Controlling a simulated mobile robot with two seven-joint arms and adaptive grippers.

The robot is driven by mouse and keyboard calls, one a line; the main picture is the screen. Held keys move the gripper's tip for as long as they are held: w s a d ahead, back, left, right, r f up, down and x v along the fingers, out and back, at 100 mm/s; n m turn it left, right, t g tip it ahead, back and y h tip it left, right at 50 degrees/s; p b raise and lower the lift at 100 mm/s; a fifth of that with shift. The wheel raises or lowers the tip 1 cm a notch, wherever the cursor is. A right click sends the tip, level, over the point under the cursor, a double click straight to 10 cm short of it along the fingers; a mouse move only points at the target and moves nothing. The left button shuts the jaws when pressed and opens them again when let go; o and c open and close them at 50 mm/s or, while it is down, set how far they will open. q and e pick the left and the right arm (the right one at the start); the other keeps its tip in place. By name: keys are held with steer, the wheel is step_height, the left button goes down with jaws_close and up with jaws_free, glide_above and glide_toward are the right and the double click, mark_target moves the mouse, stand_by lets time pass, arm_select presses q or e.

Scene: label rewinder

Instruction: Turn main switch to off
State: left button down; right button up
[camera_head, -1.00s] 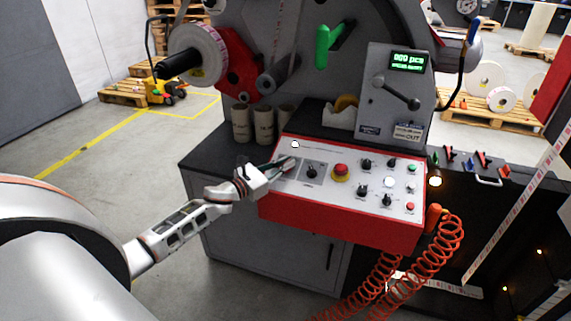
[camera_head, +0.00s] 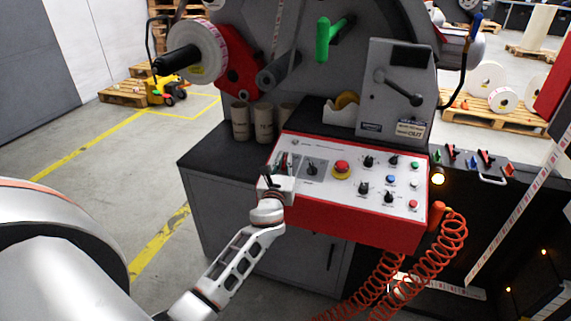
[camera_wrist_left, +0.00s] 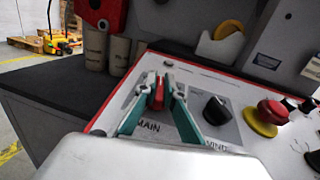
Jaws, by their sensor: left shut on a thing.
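The main switch (camera_wrist_left: 158,93) has a red handle and sits at the left end of the control panel (camera_head: 330,190), above the printed word MAIN. My left gripper (camera_head: 281,161) reaches it from the front of the panel. In the left wrist view its teal fingers (camera_wrist_left: 161,92) stand on both sides of the red handle and are shut on it. The handle points away from the panel's front edge. Its base is partly hidden by the fingers. My right gripper is not in view.
A black rotary knob (camera_wrist_left: 216,109) sits just right of the main switch, then a red emergency stop button (camera_head: 342,167) on yellow. More knobs and buttons are farther right. Cardboard cores (camera_head: 263,124) stand behind the panel. An orange coiled hose (camera_head: 450,245) hangs at the right.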

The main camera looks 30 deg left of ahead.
arm_select(q)
steer(key=n+g+y+b, duration=0.1)
steer(key=n+g+y, duration=0.2)
steer(key=n+y, duration=0.1)
steer(key=shift+b, duration=0.4)
steer(key=shift+n+g+y, duration=0.3)
steer(key=shift+y, duration=0.1)
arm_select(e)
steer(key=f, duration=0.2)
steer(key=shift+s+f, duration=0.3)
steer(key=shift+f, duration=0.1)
arm_select(q)
steer(key=shift+a+r+n+y, duration=0.1)
steer(key=shift+n+y, duration=0.2)
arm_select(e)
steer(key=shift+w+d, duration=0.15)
arm_select(q)
steer(key=c, duration=2.1)
jaws_free()
steer(key=shift+c, duration=0.2)
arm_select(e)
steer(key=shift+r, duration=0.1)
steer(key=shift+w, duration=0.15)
arm_select(q)
steer(key=shift+s+d, duration=0.2)
steer(key=shift+d, duration=0.05)
steer(key=v, duration=1.1)
steer(key=shift+s, duration=0.2)
steer(key=shift+d+r, duration=0.1)
